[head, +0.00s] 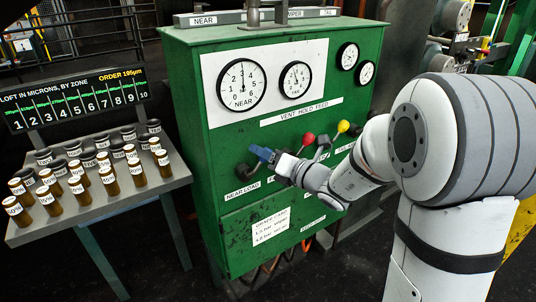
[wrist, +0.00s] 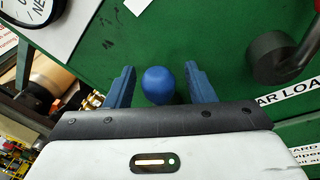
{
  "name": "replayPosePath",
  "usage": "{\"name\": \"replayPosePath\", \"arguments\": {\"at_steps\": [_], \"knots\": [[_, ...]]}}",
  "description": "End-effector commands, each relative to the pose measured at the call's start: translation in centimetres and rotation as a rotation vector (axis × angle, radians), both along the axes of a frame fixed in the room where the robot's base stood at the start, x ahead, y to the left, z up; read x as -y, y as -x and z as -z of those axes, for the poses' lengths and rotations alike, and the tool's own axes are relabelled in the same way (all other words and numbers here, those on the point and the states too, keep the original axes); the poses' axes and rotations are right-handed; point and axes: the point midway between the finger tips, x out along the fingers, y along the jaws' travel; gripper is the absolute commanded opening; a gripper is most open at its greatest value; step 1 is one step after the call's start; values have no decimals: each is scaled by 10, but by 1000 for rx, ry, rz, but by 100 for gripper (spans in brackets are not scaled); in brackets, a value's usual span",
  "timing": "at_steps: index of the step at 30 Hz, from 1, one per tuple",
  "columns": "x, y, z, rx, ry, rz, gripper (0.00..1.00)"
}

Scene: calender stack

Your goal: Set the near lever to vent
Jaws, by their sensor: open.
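My gripper (head: 264,154) is at the left front of the green cabinet, just above the NEAR LOAD label (head: 242,190). In the wrist view its two blue fingers (wrist: 156,87) stand apart, one on each side of a round blue knob (wrist: 159,85). A gap shows on each side, so the fingers are not closed on it. The knob's stem is hidden, so its lever's angle cannot be told. A dark round hub (head: 242,170) shows beside the gripper; in the wrist view a dark hub (wrist: 270,54) with an arm is above the partly hidden label (wrist: 290,98).
A red knob (head: 308,139) and a yellow knob (head: 343,127) are to the right of my gripper, close to my arm. Gauges (head: 242,85) are above on the cabinet (head: 190,110). A table (head: 165,190) with several brown jars stands at the left.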

Motion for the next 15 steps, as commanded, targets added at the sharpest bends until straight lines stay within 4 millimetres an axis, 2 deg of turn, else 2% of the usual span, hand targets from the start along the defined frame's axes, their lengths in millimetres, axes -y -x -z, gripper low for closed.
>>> {"name": "replayPosePath", "arguments": {"at_steps": [4,15], "knots": [[0,0,0,-1,1,-1,48],[0,1,0,-1,1,-2,18]]}}
